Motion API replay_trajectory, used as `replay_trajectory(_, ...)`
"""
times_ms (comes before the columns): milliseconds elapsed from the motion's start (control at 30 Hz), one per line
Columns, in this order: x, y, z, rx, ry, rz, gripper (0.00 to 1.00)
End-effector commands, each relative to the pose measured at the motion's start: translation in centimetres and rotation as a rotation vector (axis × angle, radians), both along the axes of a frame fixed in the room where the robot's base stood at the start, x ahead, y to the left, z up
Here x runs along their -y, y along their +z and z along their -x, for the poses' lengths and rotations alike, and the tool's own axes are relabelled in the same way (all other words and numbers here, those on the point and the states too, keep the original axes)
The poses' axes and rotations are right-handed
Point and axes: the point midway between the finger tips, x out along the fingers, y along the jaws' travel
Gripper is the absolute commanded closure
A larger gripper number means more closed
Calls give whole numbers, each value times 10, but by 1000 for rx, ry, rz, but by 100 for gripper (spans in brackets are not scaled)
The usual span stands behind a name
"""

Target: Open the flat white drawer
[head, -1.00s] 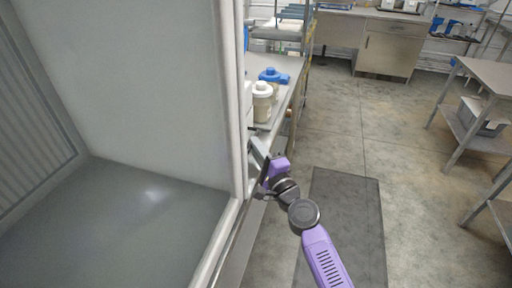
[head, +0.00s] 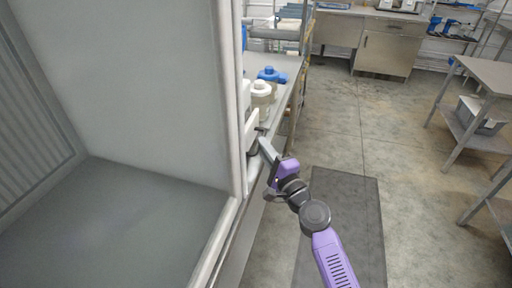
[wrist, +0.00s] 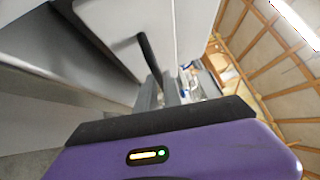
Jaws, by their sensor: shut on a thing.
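The flat white drawer (head: 251,129) shows as a narrow white front just right of the hood's edge post, partly hidden by that post. My gripper (head: 261,142) is at this front, shut on its dark handle. In the wrist view a black bar handle (wrist: 150,55) stands out from a pale front, and the grey fingers of my gripper (wrist: 170,94) meet its lower end. The drawer's inside is hidden in both views.
A large open grey hood (head: 130,210) fills the left. White-capped (head: 261,92) and blue-capped (head: 269,74) containers stand on the bench behind the drawer. A dark mat (head: 345,220) lies on the floor at right. A metal table (head: 490,75) stands far right, with clear floor between.

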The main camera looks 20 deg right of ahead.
Motion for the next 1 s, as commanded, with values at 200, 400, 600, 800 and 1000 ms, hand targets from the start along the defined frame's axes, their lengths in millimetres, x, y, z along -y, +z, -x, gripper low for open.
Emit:
replay_trajectory(200,41,-5,30,-3,-4,-1,100)
replay_trajectory(400,77,-4,55,-2,-5,0,100)
replay_trajectory(600,102,-4,74,-3,-4,0,100)
replay_trajectory(800,115,-3,84,-3,-2,0,100)
replay_trajectory(1000,118,-2,86,-3,0,-1,100)
